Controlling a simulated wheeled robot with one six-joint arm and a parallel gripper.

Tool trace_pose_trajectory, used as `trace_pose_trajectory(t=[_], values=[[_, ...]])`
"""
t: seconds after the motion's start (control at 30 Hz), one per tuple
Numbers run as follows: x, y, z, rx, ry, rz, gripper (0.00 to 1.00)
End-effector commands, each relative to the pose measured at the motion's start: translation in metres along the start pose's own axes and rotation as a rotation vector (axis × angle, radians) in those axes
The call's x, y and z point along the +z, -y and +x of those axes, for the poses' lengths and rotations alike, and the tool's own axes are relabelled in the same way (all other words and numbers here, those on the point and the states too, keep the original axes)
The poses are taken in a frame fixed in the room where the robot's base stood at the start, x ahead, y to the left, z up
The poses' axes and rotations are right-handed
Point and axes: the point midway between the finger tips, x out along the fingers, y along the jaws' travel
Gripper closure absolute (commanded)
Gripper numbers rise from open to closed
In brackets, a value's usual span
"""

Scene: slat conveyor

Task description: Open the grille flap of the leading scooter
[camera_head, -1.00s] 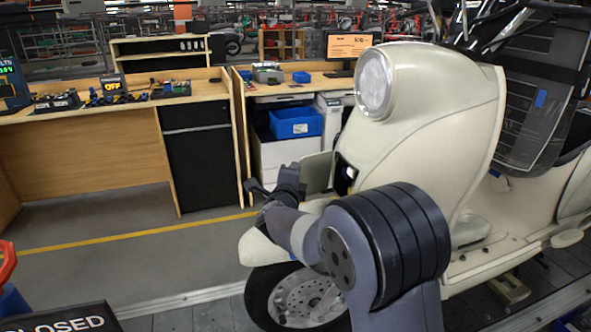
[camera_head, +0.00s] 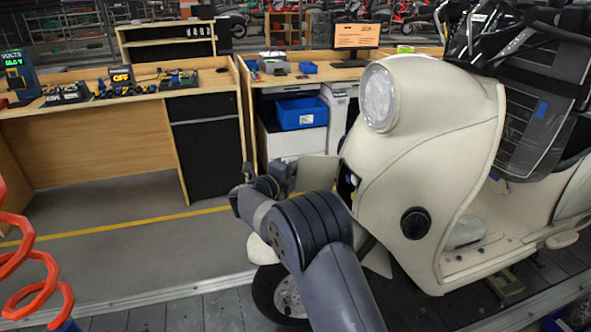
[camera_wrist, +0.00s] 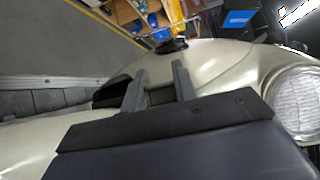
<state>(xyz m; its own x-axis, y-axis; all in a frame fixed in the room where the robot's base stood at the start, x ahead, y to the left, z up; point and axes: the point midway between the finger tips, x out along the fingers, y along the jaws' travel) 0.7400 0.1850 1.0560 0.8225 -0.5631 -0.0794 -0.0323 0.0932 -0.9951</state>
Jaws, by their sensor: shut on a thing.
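The cream leading scooter (camera_head: 435,150) stands on the right with its round headlight (camera_head: 379,97) facing left. Its grille flap (camera_head: 317,173) is a pale panel standing out from the front below the headlight. A dark opening (camera_head: 346,186) with blue and white bits inside shows beside the flap. My gripper (camera_head: 281,172) is at the flap's outer edge, shut on it. In the wrist view the two grey fingers of my gripper (camera_wrist: 159,80) stand close together over the cream bodywork. The contact itself is mostly hidden by the gripper.
Workbenches (camera_head: 90,112) with a blue bin (camera_head: 300,113) stand behind. A red coiled hose (camera_head: 35,262) hangs at the left front. The grey floor left of the scooter is clear up to the yellow line (camera_head: 110,231). The slat conveyor (camera_head: 150,314) runs beneath.

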Motion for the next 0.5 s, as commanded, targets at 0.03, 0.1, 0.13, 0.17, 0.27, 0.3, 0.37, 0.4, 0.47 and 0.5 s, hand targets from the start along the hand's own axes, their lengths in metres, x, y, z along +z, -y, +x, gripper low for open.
trace_pose_trajectory(t=[0.03,0.1,0.13,0.17,0.27,0.3,0.37,0.4,0.47,0.5], values=[[-0.0013,-0.0009,0.0014,0.001,-0.008,0.000,1.00],[-0.0012,-0.0012,0.0017,0.001,-0.010,0.000,1.00],[-0.0012,-0.0013,0.0017,0.001,-0.010,0.000,1.00],[-0.0013,-0.0014,0.0018,0.001,-0.011,0.000,1.00],[-0.0014,-0.0015,0.0018,0.001,-0.011,0.000,1.00],[-0.0014,-0.0015,0.0018,0.001,-0.010,0.000,1.00],[-0.0015,-0.0015,0.0018,0.001,-0.010,0.000,1.00],[-0.0015,-0.0016,0.0018,0.001,-0.010,0.000,1.00],[-0.0015,-0.0015,0.0019,0.001,-0.010,0.000,0.70],[-0.0014,-0.0015,0.0018,0.001,-0.010,0.000,0.66]])
